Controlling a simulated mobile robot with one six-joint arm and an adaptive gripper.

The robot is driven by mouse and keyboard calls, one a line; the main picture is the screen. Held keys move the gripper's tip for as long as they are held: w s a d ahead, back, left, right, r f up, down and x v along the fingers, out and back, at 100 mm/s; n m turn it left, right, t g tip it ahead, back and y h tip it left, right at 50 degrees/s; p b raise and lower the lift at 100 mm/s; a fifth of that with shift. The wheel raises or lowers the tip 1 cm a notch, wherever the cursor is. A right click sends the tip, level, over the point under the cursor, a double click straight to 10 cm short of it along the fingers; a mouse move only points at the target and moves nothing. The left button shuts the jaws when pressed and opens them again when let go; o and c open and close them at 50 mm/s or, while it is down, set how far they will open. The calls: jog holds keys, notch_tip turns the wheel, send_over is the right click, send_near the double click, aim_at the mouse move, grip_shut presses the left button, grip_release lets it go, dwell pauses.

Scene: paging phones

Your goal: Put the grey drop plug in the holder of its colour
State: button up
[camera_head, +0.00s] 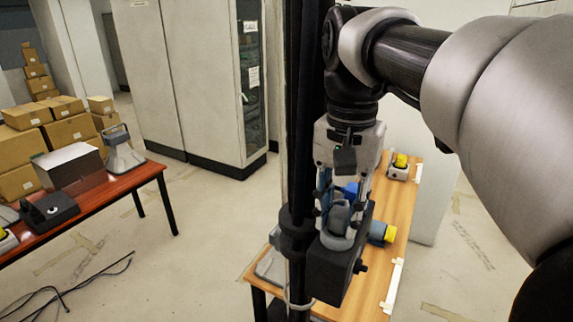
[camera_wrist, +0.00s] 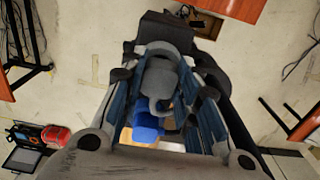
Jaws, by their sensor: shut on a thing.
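The grey drop plug (camera_head: 340,214) is between the fingers of my gripper (camera_head: 338,235), which is shut on it above the near part of the right table (camera_head: 397,222). In the wrist view the grey plug (camera_wrist: 162,78) shows between both fingers, with a blue plug (camera_wrist: 147,124) close beside or beyond it. The blue plug (camera_head: 350,191) is partly hidden behind my gripper in the head view. I cannot make out a grey holder; the table right under the gripper is hidden.
A pale device with a yellow top (camera_head: 400,166) stands at the table's far end. A dark block (camera_head: 338,268) is just in front of my gripper. Another table (camera_head: 95,200) with devices stands left, across open floor.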

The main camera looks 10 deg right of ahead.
aim_at(339, 214)
jog(key=shift+f, duration=0.25)
jog(key=o, duration=1.1)
notch_tip(339, 214, up, 12)
jog(key=f+p, duration=0.1)
jog(key=p, duration=0.1)
jog(key=s+f+n+t, duration=0.1)
jog(key=s+f+n, duration=0.1)
jog(key=s+f, duration=0.3)
jog(key=s+f+n+t, duration=0.2)
jog(key=s+f, duration=0.2)
jog(key=f, duration=0.5)
jog(key=s+f+n+t, duration=0.1)
jog(key=s+f+n, duration=0.2)
jog(key=s+f, duration=0.2)
jog(key=shift+s+d+f+t, duration=0.1)
jog(key=shift+s+f+t, duration=0.1)
jog(key=shift+f, duration=0.55)
jog(key=shift+s+d+f+t, duration=0.1)
jog(key=shift+s+f, duration=0.05)
jog(key=shift+f, duration=0.55)
